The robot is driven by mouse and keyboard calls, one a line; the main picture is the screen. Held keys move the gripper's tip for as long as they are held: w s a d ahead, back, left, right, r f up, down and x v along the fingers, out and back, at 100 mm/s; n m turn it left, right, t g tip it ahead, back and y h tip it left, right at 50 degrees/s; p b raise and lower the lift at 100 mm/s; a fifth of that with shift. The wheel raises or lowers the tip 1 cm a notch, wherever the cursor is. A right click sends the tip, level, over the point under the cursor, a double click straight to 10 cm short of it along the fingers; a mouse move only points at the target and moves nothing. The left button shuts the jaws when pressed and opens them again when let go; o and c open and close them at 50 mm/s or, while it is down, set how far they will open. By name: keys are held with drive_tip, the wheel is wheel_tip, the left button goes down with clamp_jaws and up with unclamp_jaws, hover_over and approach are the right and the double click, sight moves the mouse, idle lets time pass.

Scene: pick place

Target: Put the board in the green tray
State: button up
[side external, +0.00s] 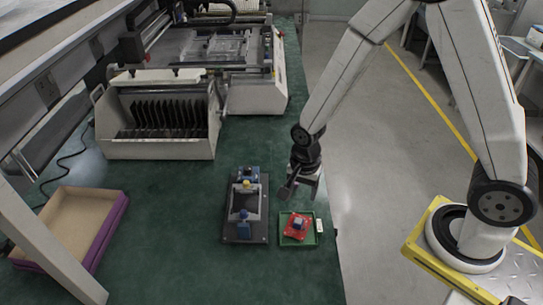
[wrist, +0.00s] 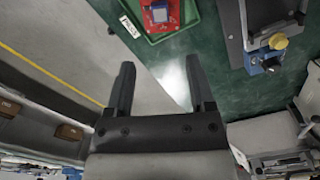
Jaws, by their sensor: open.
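The board (side external: 298,226) is small and red with a blue-grey block on it. It lies inside the green tray (side external: 284,240), slightly turned, near the right edge of the green bench. In the wrist view the board (wrist: 158,16) and the tray (wrist: 172,36) show at the top, partly cut off by the frame. My gripper (side external: 305,193) is above and behind the tray in the side view, apart from the board. In the wrist view my gripper (wrist: 158,88) has its two fingers spread with nothing between them.
A dark fixture (side external: 245,210) with blue and yellow parts stands just left of the tray. A white slotted rack (side external: 157,120) and a machine (side external: 250,85) stand farther back. A cardboard-lined purple box (side external: 115,215) is at left. Green bench surface between box and fixture is clear.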

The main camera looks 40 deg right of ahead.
idle(0.4)
drive_tip(key=s+d+r+n+t, duration=0.1)
drive_tip(key=s+d+r+n, duration=0.1)
drive_tip(key=r+n, duration=0.3)
drive_tip(key=s+d+r+n+t, duration=0.1)
drive_tip(key=s+d+r+n, duration=0.1)
drive_tip(key=r+n, duration=0.3)
drive_tip(key=shift+s+d+r+n+t, duration=0.15)
drive_tip(key=shift+s+d+n+t, duration=0.3)
drive_tip(key=shift+n, duration=1.35)
drive_tip(key=shift+a, duration=0.15)
